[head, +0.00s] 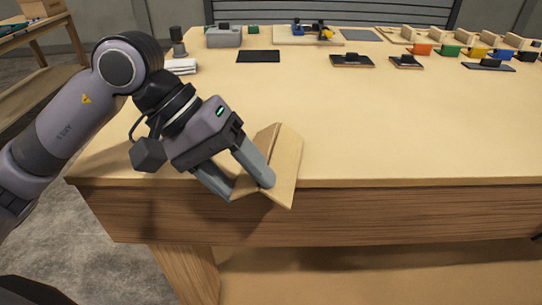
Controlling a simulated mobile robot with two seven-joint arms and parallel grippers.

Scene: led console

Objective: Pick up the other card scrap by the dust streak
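A tan folded card scrap (286,165) is at the front edge of the wooden table, tilted, with its lower corner overlapping the edge in the picture. My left gripper (246,189) points down and to the right there. Its two grey fingers stand apart with part of the card between them, and the card appears held off the table. The larger panel of the card shows to the right of the fingers. I see no second card scrap and cannot make out a dust streak. My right gripper is not in view.
The middle and right of the wooden table (400,130) are clear. Along the back are a grey box (224,37), a black mat (258,56), dark blocks on plates (352,60) and several coloured bins (450,50). A white stack (181,66) lies at the back left.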

